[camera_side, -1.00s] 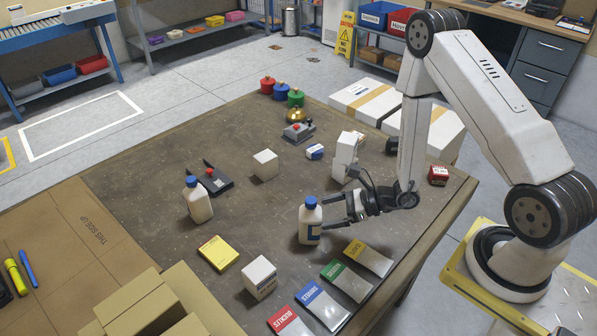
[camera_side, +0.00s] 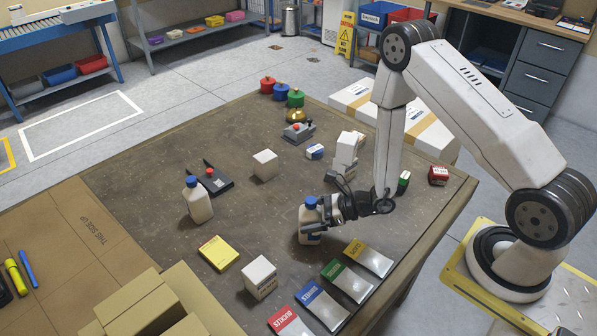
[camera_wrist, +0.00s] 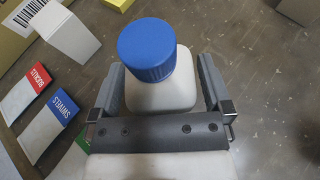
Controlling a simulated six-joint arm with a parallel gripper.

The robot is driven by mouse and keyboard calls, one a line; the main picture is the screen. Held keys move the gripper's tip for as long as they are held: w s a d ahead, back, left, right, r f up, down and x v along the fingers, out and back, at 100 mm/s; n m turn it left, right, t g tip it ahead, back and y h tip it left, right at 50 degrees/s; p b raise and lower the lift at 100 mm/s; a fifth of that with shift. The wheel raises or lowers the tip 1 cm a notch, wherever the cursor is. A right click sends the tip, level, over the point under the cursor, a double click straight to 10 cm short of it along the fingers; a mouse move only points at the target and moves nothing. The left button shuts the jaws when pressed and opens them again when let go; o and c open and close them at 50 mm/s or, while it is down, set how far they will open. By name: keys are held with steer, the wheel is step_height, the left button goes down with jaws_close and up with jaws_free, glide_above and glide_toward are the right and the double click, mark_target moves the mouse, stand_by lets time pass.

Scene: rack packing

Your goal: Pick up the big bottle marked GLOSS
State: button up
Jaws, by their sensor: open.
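A white bottle with a blue cap (camera_side: 311,225) stands upright on the table near its front right part. In the wrist view its cap (camera_wrist: 146,50) and white shoulders lie between the two fingers of my gripper (camera_wrist: 162,95). In the side view my gripper (camera_side: 322,208) is around this bottle, jaws open, a finger on either side. A second white bottle with a blue cap (camera_side: 198,203) stands upright further left. The GLOSS marking cannot be read on either bottle, and the near bottle's label is partly hidden by my gripper.
A row of cards with coloured headers (camera_side: 321,305) lies in front of the near bottle. A white box (camera_side: 259,278) and a yellow box (camera_side: 219,253) are to its left. Stacked white boxes (camera_side: 346,152) stand behind my gripper. The table between the two bottles is clear.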

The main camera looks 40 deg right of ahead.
mark_target(311, 200)
stand_by(0.3)
steer(key=c, duration=1.3)
steer(key=shift+c, duration=0.2)
steer(key=shift+r, duration=0.15)
steer(key=shift+r, duration=4.85)
